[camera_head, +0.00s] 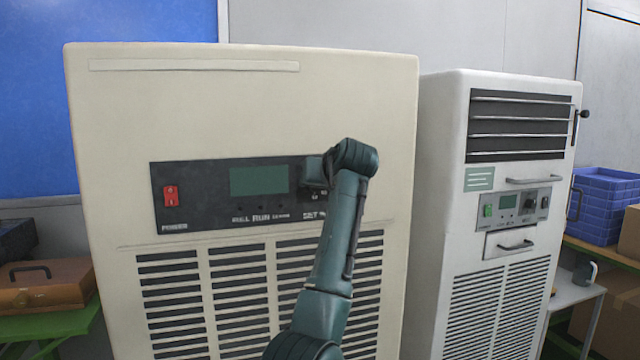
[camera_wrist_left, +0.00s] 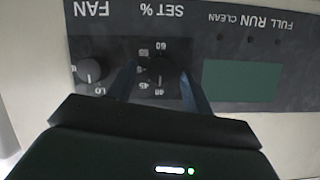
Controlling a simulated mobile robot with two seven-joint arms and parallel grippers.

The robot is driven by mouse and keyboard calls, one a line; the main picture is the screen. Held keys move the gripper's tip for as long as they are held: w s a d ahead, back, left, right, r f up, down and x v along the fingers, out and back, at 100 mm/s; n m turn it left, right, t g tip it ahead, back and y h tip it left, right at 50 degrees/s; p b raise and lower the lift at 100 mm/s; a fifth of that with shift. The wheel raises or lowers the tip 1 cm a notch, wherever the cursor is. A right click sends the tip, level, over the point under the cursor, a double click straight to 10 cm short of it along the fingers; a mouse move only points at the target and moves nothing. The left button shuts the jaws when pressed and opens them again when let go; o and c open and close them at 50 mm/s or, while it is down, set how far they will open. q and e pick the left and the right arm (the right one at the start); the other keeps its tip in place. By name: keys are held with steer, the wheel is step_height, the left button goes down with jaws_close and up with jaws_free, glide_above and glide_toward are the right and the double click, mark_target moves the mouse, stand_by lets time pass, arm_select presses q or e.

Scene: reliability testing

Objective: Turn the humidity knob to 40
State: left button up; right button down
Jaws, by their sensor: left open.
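The humidity knob (camera_wrist_left: 160,71) is a small dark dial on the black control panel (camera_wrist_left: 235,30), under the upside-down label SET % in the left wrist view. Small white numbers ring it; the upper one looks like 60, but the lower ones are hard to read. I cannot tell where its pointer stands. My left gripper (camera_wrist_left: 160,92) is open, with one finger on each side of the knob; contact is not clear. In the head view my left gripper (camera_head: 314,171) is at the right part of the panel and hides the knobs.
A FAN knob (camera_wrist_left: 90,70) sits close beside the left finger in the wrist view. The cream cabinet (camera_head: 240,90) also has a red power switch (camera_head: 171,195) and a green display (camera_head: 258,180). A white cabinet (camera_head: 450,200) stands to the right.

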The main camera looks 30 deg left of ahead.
arm_select(q)
steer(key=b+v, duration=0.2)
steer(key=v, duration=1.1)
steer(key=shift+b, duration=0.3)
steer(key=shift+d, duration=0.1)
